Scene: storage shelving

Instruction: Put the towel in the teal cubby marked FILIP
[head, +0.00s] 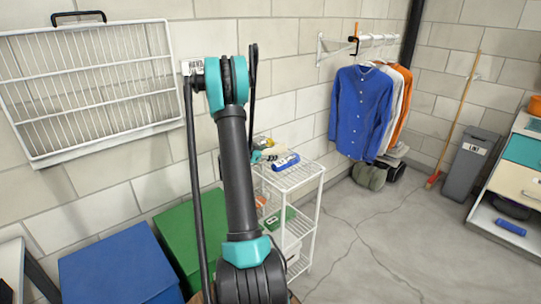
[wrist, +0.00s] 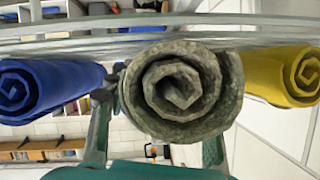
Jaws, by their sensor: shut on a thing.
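In the wrist view a mottled grey-green rolled towel (wrist: 195,118) fills the centre, its spiral end facing the camera. My gripper (wrist: 158,136) has a finger on each side of this towel and is shut on it. A blue rolled towel (wrist: 35,92) is at the left and a yellow rolled towel (wrist: 285,76) at the right. In the head view my raised arm stands before the wall, and the gripper and towels cannot be made out there. A teal compartment front (head: 522,151) shows in the unit at the right edge. I cannot read a FILIP label.
A white wire rack (head: 88,85) hangs on the wall at left. Blue (head: 115,268) and green (head: 190,240) boxes stand below. A white wire trolley (head: 305,182) is behind my arm. Shirts (head: 362,112) hang farther back, near a grey bin (head: 470,163).

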